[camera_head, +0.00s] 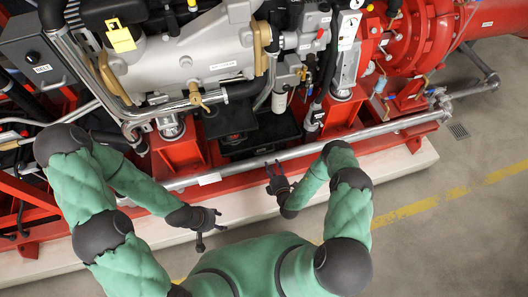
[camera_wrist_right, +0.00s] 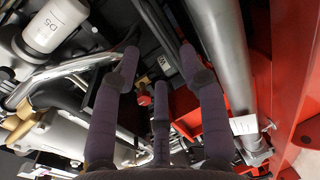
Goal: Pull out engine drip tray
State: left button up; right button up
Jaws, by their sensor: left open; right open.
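A black tray-like part (camera_head: 262,142), which looks like the drip tray, lies low under the engine (camera_head: 190,55), between two red mounts and behind the grey pipe along the red base frame. Its front edge is partly hidden by the pipe. My right gripper (camera_head: 276,172) is open and empty, at the pipe in front of the tray. In the right wrist view its open fingers (camera_wrist_right: 160,75) point in among dark parts, with nothing between them that I can tell as held. My left gripper (camera_head: 212,228) is open and empty, lower left, over the pale plinth.
The grey pipe (camera_head: 385,128) runs along the front of the red frame; it also shows in the right wrist view (camera_wrist_right: 222,60). A red pump (camera_head: 420,35) stands at the right. The grey floor (camera_head: 470,190) in front is clear.

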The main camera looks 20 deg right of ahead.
jog(key=b+x, duration=0.3)
jog(key=x, duration=0.7)
jog(key=shift+w, duration=0.15)
grip_shut()
